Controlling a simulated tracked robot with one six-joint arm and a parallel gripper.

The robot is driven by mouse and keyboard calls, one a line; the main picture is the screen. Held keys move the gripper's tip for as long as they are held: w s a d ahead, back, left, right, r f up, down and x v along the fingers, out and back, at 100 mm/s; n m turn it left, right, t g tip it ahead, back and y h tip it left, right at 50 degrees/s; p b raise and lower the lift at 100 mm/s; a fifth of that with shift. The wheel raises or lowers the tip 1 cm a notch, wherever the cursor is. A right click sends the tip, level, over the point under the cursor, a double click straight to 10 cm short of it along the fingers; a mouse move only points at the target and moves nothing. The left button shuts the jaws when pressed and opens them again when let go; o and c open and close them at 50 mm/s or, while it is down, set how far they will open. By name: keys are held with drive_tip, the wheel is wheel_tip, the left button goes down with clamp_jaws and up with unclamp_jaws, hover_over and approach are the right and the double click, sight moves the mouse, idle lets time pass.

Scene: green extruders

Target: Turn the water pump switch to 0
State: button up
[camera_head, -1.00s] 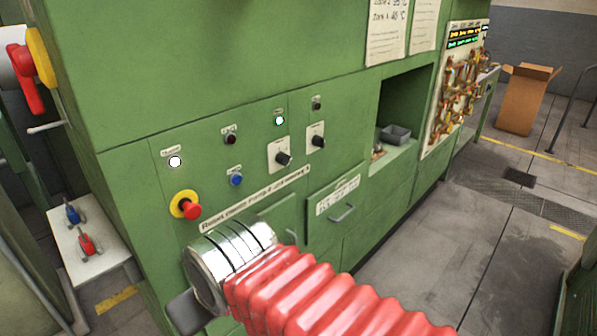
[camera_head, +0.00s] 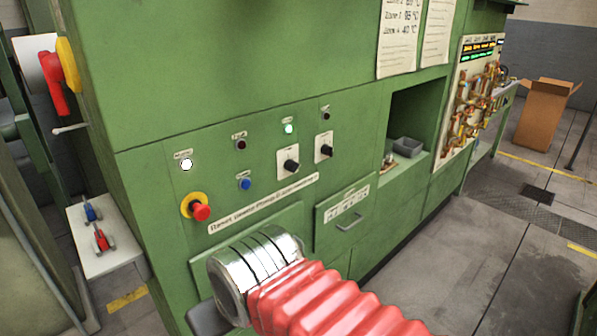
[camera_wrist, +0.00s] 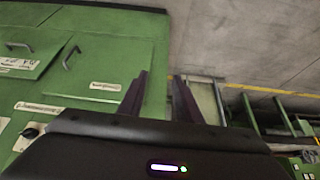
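Two black rotary switches on white plates, a left one (camera_head: 291,165) and a right one (camera_head: 326,151), sit on the green machine's control panel in the head view. Their labels are too small to read, so I cannot tell which is the water pump switch. One black knob (camera_wrist: 30,132) shows at the left edge of the wrist view. My gripper (camera_wrist: 160,88) has its two dark fingers apart with nothing between them. In the head view my arm is low in front of the panel, below the switches, and the fingers cannot be made out.
A red emergency button (camera_head: 201,212), a blue button (camera_head: 246,184), a white lamp (camera_head: 187,164) and a lit green lamp (camera_head: 289,128) share the panel. Below is a drawer with a handle (camera_head: 349,222). A recess (camera_head: 408,148) lies to the right. Floor (camera_head: 490,265) at right is clear.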

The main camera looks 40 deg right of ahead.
drive_tip(key=shift+o, duration=1.6)
drive_tip(key=m, duration=0.1)
drive_tip(key=f+m+g+y, duration=0.1)
drive_tip(key=m, duration=0.1)
drive_tip(key=shift+w+f, duration=0.25)
drive_tip(key=shift+w, duration=0.05)
drive_tip(key=w+d+r+m+t+y, duration=0.2)
drive_tip(key=w+d+m+t+y, duration=0.35)
drive_tip(key=w+d+m, duration=1)
drive_tip(key=s+d+r+m+t+h, duration=0.1)
drive_tip(key=s+d+m+t+h, duration=0.1)
drive_tip(key=d+m, duration=0.6)
drive_tip(key=s+d+r+m+t+h, duration=0.2)
drive_tip(key=d+m+t, duration=0.4)
drive_tip(key=d, duration=0.8)
drive_tip(key=s+m+h, duration=0.1)
drive_tip(key=m+h, duration=0.1)
drive_tip(key=m, duration=0.1)
drive_tip(key=shift+s+r, duration=0.15)
drive_tip(key=shift+s, duration=0.05)
drive_tip(key=shift+w, duration=0.1)
